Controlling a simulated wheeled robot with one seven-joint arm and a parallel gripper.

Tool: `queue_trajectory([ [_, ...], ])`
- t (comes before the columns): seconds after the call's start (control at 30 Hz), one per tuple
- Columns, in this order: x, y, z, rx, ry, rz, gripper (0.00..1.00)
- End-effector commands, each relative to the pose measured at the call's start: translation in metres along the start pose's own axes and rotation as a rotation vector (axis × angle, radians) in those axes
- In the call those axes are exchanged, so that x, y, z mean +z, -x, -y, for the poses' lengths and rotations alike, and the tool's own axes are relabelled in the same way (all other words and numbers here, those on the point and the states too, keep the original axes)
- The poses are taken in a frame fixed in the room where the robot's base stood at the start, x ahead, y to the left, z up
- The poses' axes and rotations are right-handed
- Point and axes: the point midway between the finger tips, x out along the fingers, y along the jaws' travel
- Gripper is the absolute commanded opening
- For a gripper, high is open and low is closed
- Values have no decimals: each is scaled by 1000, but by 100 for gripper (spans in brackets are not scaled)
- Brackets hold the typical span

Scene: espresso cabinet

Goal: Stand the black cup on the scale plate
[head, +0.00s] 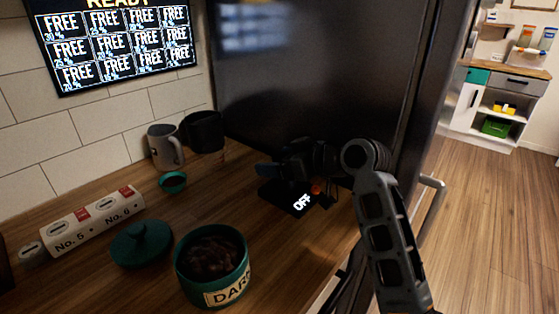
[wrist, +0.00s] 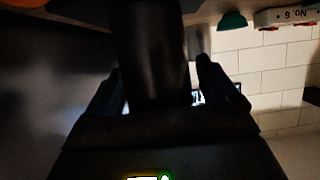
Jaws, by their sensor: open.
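The scale (head: 286,197), a black slab with a lit "OFF" display, lies on the wooden counter beside the dark cabinet panel. My gripper (head: 277,166) is low above it, with its fingers toward the left. In the wrist view, a dark cylinder, which looks like the black cup (wrist: 150,50), stands between the spread fingers of my gripper (wrist: 158,78). In the head view the cup (head: 297,152) merges with the dark gripper over the scale. Its base is hidden, so I cannot tell whether it touches the plate.
A grey mug (head: 163,148) and another black mug (head: 204,131) stand by the tiled wall. A small teal bowl (head: 173,182), a teal lid (head: 141,244), a labelled block (head: 92,219) and a teal tub of beans (head: 212,269) occupy the counter at left and front.

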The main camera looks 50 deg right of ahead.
Motion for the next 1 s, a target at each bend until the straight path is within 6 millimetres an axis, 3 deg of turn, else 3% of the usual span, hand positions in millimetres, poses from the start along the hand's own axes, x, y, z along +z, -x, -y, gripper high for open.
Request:
queue_trajectory([
  [0.23, -3, 9, -1, 2, 0, -2, 87],
  [0.7, -3, 98, -1, 3, 0, -2, 87],
  [1.0, -3, 121, 0, 0, 0, -1, 87],
])
